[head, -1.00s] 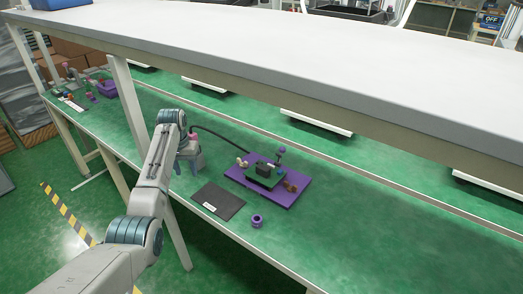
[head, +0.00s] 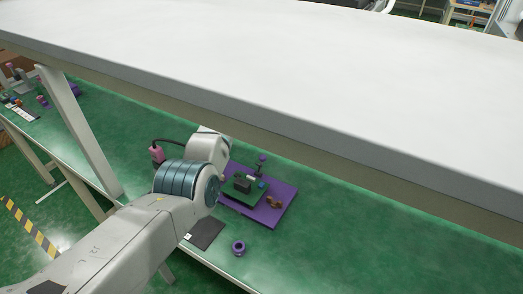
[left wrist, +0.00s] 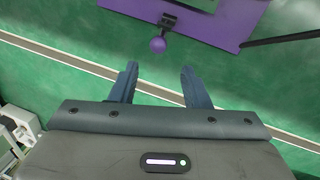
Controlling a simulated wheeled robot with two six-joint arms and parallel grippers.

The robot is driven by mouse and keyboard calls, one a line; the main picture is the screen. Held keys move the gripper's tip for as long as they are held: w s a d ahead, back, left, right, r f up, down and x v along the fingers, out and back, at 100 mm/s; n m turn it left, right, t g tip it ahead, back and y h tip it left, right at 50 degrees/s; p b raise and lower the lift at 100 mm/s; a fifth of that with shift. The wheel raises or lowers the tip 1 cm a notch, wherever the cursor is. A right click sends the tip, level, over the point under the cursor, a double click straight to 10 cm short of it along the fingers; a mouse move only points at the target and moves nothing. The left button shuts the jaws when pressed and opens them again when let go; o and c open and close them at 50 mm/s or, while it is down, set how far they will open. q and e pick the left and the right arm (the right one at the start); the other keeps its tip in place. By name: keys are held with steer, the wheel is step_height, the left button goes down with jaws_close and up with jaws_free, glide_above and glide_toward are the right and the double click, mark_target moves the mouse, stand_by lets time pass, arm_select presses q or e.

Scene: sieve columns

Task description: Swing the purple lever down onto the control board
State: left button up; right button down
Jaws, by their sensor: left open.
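The purple lever (head: 262,158) stands up at the back edge of the purple base plate (head: 284,208), its round knob on top. The green control board (head: 234,193) sits on the plate in front of it, with small parts on it. In the left wrist view the lever's purple knob (left wrist: 158,45) lies just beyond my left gripper (left wrist: 159,68), roughly in line with the gap between its fingers. The fingers are open and empty, apart from the knob. In the head view my left arm hides its fingers. My right gripper is not in view.
A black flat pad (head: 207,233) and a purple ring (head: 239,247) lie near the bench's front edge. A white upper shelf (head: 300,80) overhangs the back of the green bench. The bench right of the plate is clear.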

mark_target(262, 157)
arm_select(q)
steer(key=f, duration=0.1)
steer(key=s+f, duration=0.1)
steer(key=f, duration=0.1)
steer(key=d+f, duration=0.1)
steer(key=f, duration=0.1)
steer(key=shift+s+f, duration=0.15)
steer(key=shift+f, duration=0.05)
steer(key=shift+d+f, duration=0.15)
steer(key=shift+f, duration=0.65)
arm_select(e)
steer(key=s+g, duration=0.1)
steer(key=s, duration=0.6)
arm_select(q)
steer(key=shift+d+f, duration=0.2)
steer(key=shift+f, duration=1.15)
steer(key=shift+d+f, duration=0.1)
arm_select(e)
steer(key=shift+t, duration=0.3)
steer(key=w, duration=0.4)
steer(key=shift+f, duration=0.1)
arm_select(q)
steer(key=shift+c, duration=0.2)
jaws_close()
